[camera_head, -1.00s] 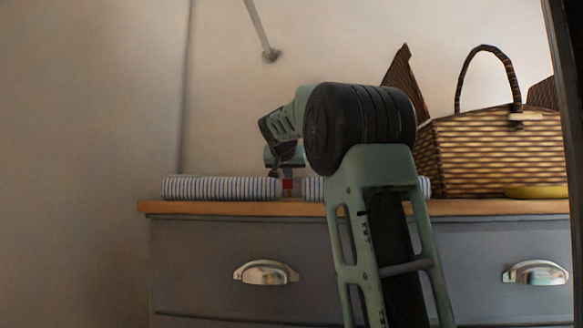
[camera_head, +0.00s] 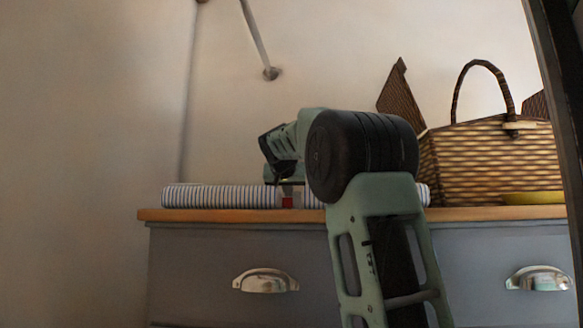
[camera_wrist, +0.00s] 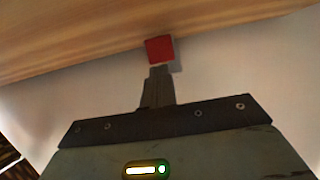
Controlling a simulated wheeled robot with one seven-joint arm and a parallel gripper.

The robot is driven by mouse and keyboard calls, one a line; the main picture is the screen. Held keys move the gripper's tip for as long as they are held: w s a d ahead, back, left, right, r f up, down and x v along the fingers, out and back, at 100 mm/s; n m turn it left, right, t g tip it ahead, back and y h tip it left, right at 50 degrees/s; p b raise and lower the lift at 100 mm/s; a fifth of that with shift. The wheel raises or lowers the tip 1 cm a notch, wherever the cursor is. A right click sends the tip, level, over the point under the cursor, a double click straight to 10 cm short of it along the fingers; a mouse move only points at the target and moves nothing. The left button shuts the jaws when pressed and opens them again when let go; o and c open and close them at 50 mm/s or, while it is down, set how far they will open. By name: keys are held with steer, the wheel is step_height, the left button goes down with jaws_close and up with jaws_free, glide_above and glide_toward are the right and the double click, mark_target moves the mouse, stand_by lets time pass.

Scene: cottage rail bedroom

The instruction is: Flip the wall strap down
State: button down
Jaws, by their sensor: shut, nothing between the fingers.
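A grey rod-like piece (camera_head: 257,40) hangs on the wall at a slant, with a round knob at its lower end. I cannot tell whether it is the wall strap. A small red block (camera_head: 287,202) shows at the dresser top in the head view. In the wrist view the red block (camera_wrist: 160,49) is just beyond my gripper's (camera_wrist: 160,72) fingertips, at the wood's edge. My gripper is shut with nothing between its fingers. It points down in the head view, its fingers partly hidden. I cannot tell whether the fingertips touch the red block.
A blue-and-white striped roll (camera_head: 220,197) lies on the wooden dresser top (camera_head: 450,213). A wicker basket (camera_head: 490,160) with a raised lid stands at the right, beside a yellow dish (camera_head: 533,198). The wall above the striped roll's left part is clear.

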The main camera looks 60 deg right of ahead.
steer(key=shift+f, duration=0.5)
step_height(320, 180, up, 5)
steer(key=p, duration=0.5)
steer(key=f+b+v, duration=0.2)
steer(key=b+v, duration=0.1)
steer(key=v, duration=0.7)
steer(key=shift+a, duration=0.35)
steer(key=shift+s, duration=0.15)
